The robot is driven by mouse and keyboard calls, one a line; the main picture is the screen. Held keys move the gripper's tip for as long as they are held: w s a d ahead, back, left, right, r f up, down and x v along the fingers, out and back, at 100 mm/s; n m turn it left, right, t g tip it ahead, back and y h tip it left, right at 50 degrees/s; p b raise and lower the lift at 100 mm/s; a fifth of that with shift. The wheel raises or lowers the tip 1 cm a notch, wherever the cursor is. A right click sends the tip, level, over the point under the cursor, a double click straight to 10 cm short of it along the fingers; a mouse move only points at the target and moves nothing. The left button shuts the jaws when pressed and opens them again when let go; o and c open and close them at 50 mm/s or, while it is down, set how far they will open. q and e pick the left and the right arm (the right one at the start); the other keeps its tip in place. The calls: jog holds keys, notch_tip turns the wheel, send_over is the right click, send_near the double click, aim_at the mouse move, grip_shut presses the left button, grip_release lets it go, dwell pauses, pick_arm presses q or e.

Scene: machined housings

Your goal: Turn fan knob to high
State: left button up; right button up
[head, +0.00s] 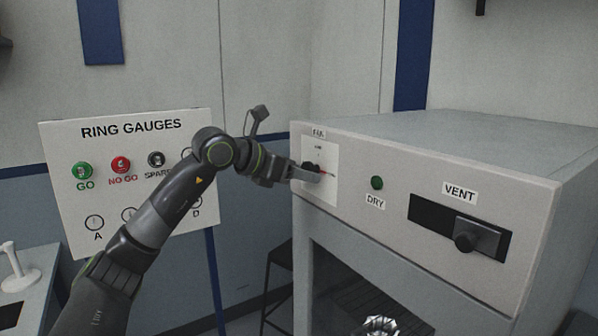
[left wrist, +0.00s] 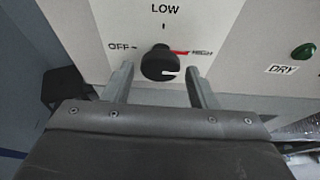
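The fan knob (left wrist: 161,62) is round and black, on a white panel (head: 327,160) at the left end of the machine's front. The panel reads OFF at left, LOW at top and HIGH at right with a red mark. The knob has a short white line at its lower right; I cannot tell its setting surely. In the head view the knob (head: 311,167) is partly hidden by my left gripper (head: 302,174). In the left wrist view my left gripper (left wrist: 159,72) is open, its fingertips either side of the knob with gaps. My right gripper is not in view.
A green DRY button (head: 376,183) and a VENT slider (head: 468,237) are right of the panel on the grey machine (head: 455,150). A RING GAUGES board (head: 60,150) stands behind my left arm. A dark stool (head: 279,255) is beside the machine.

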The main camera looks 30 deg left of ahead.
pick_arm(q)
jog(key=shift+o, duration=0.5)
jog(key=shift+s+a+r, duration=0.1)
jog(key=b+v, duration=1)
jog(key=v, duration=0.7)
jog(key=shift+b, duration=0.35)
